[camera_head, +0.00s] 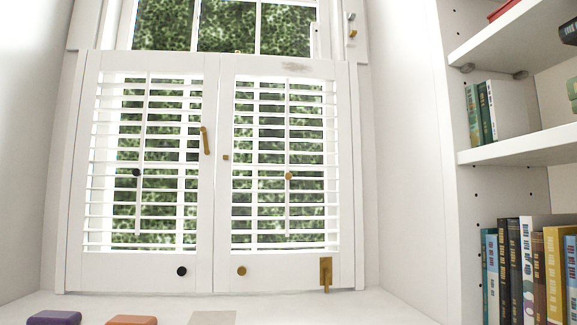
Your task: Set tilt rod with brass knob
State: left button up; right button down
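Two white louvred shutter panels stand shut side by side in front of a window. The right panel has a thin white vertical tilt rod (287,215) with a round brass knob (288,176) near its middle. The left panel has a similar tilt rod (141,215) with a dark knob (136,172). Greenery shows through the gaps between the slats (307,146) of both panels, so they are tilted open. Neither of my grippers is in view.
A brass handle (205,140) is on the left panel's inner stile. A black knob (181,271), a brass knob (241,271) and a brass latch (326,272) sit low on the panels. Purple (54,318) and orange (132,320) blocks lie in front. Bookshelves (520,150) stand right.

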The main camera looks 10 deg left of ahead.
aim_at(287, 176)
jog(key=z, duration=0.05)
jog(key=k, duration=0.45)
jog(key=u, duration=0.7)
jog(key=i, duration=0.95)
jog(key=z, duration=1.8)
